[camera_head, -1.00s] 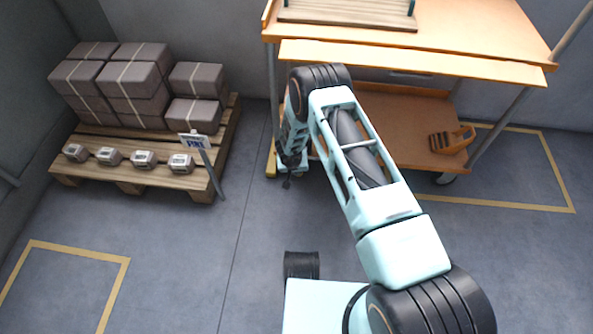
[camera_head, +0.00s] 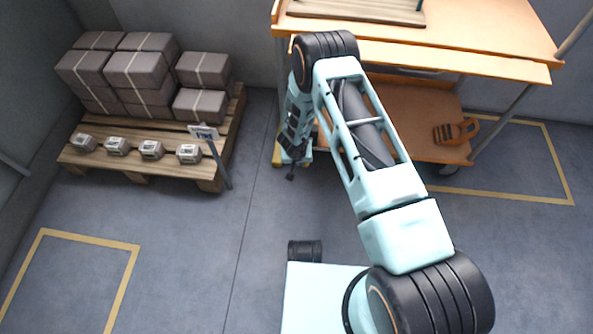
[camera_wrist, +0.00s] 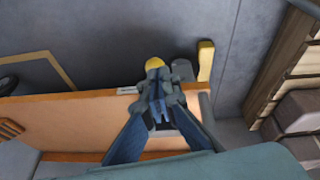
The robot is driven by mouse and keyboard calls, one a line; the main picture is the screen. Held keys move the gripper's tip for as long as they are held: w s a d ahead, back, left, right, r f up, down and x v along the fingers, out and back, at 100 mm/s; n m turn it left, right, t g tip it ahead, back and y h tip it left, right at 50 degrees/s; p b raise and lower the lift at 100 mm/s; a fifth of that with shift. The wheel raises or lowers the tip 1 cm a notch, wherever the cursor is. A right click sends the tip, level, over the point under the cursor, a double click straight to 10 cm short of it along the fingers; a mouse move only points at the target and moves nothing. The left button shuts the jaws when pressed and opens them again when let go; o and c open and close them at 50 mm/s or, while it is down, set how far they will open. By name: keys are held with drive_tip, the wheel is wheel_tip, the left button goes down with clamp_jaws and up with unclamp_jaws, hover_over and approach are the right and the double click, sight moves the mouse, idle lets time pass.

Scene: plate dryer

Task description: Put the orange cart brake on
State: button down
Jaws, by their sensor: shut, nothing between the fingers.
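The orange cart (camera_head: 380,52) stands against the back wall. Its lower shelf (camera_head: 440,125) shows behind my arm and also in the wrist view (camera_wrist: 75,125). My gripper (camera_head: 290,176) points down near the floor at the cart's front left corner. In the wrist view my gripper (camera_wrist: 157,82) is shut and empty. A rounded yellow piece (camera_wrist: 154,63), possibly the brake pedal, is just beyond the fingertips. I cannot tell whether they touch. A grey, wheel-like part (camera_wrist: 182,70) sits beside it, with a yellow bar (camera_wrist: 206,60) to the right. My arm hides much of this corner.
An orange-and-black object (camera_head: 457,131) lies on the lower shelf. The floor in front is clear.

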drive_tip(key=s+r+p, duration=0.1)
drive_tip(key=s+r, duration=0.1)
drive_tip(key=s, duration=0.4)
drive_tip(key=shift+a, duration=0.25)
drive_tip(key=shift+r, duration=0.1)
